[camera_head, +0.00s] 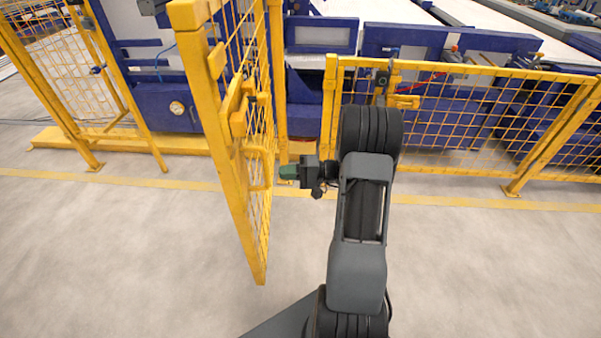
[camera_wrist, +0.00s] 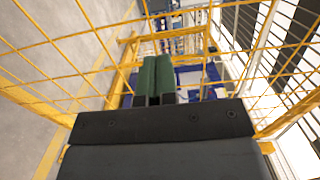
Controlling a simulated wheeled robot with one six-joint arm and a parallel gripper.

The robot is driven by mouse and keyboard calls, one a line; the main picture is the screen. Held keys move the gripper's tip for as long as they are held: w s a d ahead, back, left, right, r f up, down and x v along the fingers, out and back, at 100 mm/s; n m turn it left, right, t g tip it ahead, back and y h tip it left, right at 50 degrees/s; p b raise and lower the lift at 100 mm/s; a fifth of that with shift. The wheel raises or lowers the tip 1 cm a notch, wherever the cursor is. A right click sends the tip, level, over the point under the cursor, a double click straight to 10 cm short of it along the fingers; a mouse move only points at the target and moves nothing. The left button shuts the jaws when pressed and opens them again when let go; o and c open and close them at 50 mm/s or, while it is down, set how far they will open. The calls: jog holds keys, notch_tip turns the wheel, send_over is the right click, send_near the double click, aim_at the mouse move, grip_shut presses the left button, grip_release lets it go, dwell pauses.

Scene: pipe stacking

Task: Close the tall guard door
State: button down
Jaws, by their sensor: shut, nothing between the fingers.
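The tall guard door (camera_head: 220,125) is a yellow frame with wire mesh. In the head view it stands open, swung out toward me from the yellow fence. Its yellow handle (camera_head: 258,167) sticks out about halfway up. My gripper (camera_head: 284,172), with green fingers, is shut and empty at the right side of the door, close to the handle and mesh. I cannot tell whether it touches them. In the wrist view the green fingers (camera_wrist: 155,78) lie together, with the yellow mesh around and beyond them.
A lower yellow fence panel (camera_head: 450,120) stands to the right, and another fence section (camera_head: 70,80) to the left. Blue machines (camera_head: 165,105) stand behind the fence. A yellow line (camera_head: 440,199) crosses the floor. The concrete floor (camera_head: 120,260) in front is clear.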

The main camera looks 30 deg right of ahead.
aim_at(255, 173)
jog(key=shift+x, duration=3.35)
